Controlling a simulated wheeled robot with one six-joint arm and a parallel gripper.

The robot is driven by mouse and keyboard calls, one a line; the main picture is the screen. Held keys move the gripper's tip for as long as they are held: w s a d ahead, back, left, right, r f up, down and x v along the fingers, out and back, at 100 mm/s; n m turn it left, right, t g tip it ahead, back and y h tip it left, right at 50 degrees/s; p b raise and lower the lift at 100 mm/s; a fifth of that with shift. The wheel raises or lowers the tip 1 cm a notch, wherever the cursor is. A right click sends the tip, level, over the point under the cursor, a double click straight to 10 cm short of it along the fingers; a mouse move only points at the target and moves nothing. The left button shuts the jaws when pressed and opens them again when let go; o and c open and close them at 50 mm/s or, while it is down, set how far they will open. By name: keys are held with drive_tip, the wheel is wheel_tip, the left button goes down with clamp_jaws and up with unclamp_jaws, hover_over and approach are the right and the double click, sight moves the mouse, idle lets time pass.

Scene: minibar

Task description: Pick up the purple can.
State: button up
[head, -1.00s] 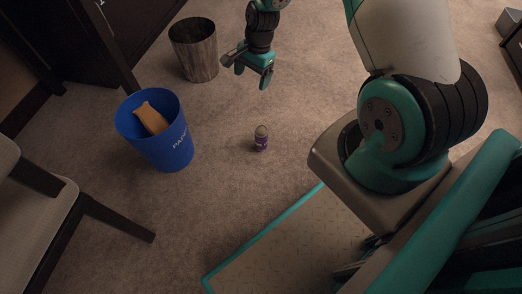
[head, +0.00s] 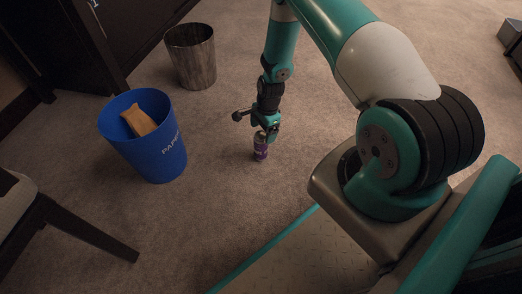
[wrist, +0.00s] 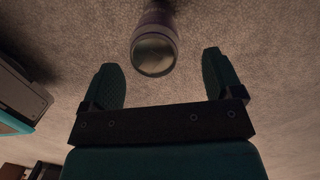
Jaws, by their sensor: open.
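The purple can (head: 260,152) stands upright on the carpet, in front of my base. My gripper (head: 267,133) is low over it, pointing down, and overlaps the can's top in the head view. In the wrist view the can (wrist: 155,48) shows its pale round end, centred between the fingers but just beyond their tips. My gripper (wrist: 162,72) is open there, with one finger on each side and nothing held. I cannot tell from the head view whether a finger touches the can.
A blue paper bin (head: 150,150) with a tan item (head: 139,120) inside stands left of the can. A grey-brown bin (head: 190,58) stands behind it. A chair (head: 60,215) is at the lower left. The carpet right of the can is clear.

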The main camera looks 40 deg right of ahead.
sight(260, 141)
drive_tip(key=f+b, duration=0.2)
drive_tip(key=a+f+b, duration=0.1)
drive_tip(key=f+b, duration=0.1)
drive_tip(key=f, duration=0.1)
drive_tip(key=shift+s+a+f+b, duration=0.15)
drive_tip(key=shift+a+b, duration=0.05)
drive_tip(key=shift+b, duration=0.1)
drive_tip(key=shift+c, duration=0.3)
drive_tip(key=c, duration=0.9)
